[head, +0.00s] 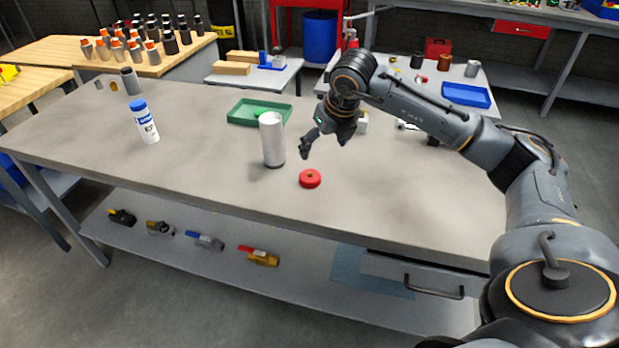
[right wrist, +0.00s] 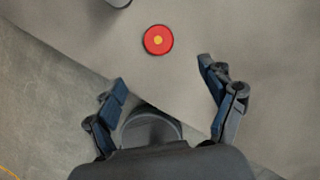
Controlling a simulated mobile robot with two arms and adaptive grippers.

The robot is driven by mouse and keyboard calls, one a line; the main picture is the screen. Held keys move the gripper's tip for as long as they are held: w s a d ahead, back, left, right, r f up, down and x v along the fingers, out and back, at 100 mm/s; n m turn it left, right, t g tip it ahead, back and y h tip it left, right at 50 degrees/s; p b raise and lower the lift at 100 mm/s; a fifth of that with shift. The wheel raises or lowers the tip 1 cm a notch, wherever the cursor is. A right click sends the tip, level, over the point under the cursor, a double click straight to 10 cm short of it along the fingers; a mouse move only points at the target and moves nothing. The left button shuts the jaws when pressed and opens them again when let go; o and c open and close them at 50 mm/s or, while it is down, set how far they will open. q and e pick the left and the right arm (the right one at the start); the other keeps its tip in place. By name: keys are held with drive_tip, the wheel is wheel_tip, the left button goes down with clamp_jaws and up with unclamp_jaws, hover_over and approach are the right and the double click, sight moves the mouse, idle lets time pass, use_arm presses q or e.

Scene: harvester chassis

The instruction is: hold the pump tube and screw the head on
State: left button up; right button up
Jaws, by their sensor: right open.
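The pump tube (head: 272,140), a pale grey-white cylinder with a dark bottom rim, stands upright on the workbench. The head (head: 310,179), a round red disc with a small centre spot, lies on the bench just right of and nearer than the tube. In the right wrist view the head (right wrist: 158,40) lies beyond my fingertips, with a yellowish centre. My right gripper (head: 320,143) is open and empty, above the bench to the right of the tube; its spread fingers also show in the right wrist view (right wrist: 163,75). My left gripper is not in view.
A green tray (head: 258,112) lies behind the tube. A white bottle with a blue cap (head: 144,122) stands to the left, and a grey cylinder (head: 130,81) near the far left edge. The bench front edge is close to the head. The bench between bottle and tube is clear.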

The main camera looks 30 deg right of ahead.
drive_tip(key=p, duration=0.1)
hover_over(311, 175)
drive_tip(key=s, duration=0.2)
wheel_tip(311, 175, down, 8)
drive_tip(key=shift+s, duration=0.1)
drive_tip(key=shift+a+f+p, duration=0.1)
drive_tip(key=shift+f+p, duration=0.25)
drive_tip(key=shift+p, duration=0.05)
drive_tip(key=p+x, duration=0.1)
drive_tip(key=x, duration=0.3)
drive_tip(key=shift+w+f, duration=0.2)
drive_tip(key=shift+w, duration=0.1)
